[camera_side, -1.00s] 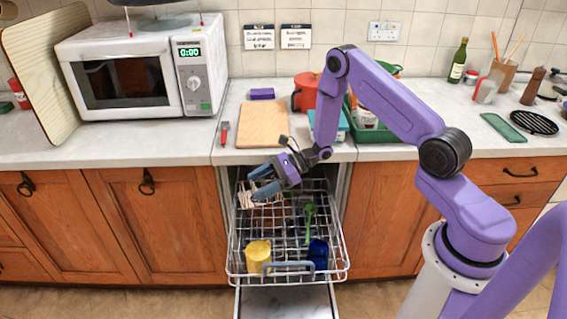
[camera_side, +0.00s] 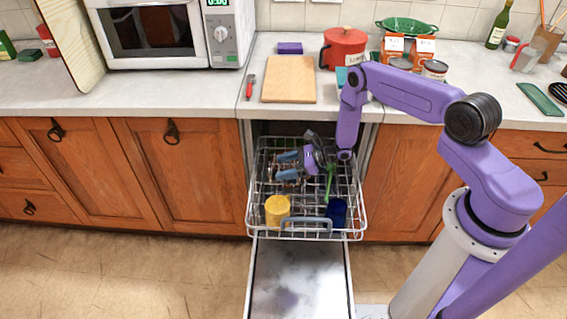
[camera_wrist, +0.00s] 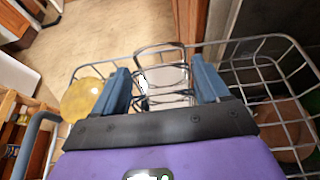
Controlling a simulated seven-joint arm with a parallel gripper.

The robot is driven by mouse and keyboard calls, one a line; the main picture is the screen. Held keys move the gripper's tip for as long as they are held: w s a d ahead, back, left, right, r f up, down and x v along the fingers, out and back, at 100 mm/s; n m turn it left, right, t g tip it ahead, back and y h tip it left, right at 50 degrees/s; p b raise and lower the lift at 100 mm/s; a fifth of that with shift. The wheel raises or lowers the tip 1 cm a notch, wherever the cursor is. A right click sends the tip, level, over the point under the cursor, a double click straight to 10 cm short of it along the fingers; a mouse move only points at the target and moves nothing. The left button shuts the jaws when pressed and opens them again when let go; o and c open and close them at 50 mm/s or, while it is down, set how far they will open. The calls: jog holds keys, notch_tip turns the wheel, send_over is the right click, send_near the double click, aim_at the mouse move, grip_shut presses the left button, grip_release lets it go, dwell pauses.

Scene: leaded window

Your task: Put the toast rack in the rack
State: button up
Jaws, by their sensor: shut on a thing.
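The toast rack (camera_wrist: 162,62) is a wire frame with several loops, seen between my fingertips in the wrist view. My gripper (camera_side: 280,166) is shut on it; its two blue fingers flank it in the wrist view (camera_wrist: 160,76). The dish rack (camera_side: 359,205) is a pulled-out white wire basket in the dishwasher. In the side view my gripper is over the dish rack's back left part, fingers pointing left. The toast rack is mostly hidden there by the fingers. I cannot tell whether it touches the basket wires.
A yellow mug (camera_side: 277,209) and a blue cup (camera_side: 337,210) stand at the dish rack's front. A green utensil (camera_side: 330,181) stands right of my gripper. The open dishwasher door (camera_side: 300,280) lies below. The counter edge (camera_side: 180,108) and cabinets border the opening.

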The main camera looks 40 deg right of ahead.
jog(key=shift+f, duration=3.55)
jog(key=o, duration=1)
jog(key=shift+o, duration=0.2)
jog(key=shift+r, duration=0.15)
jog(key=shift+r, duration=3.8)
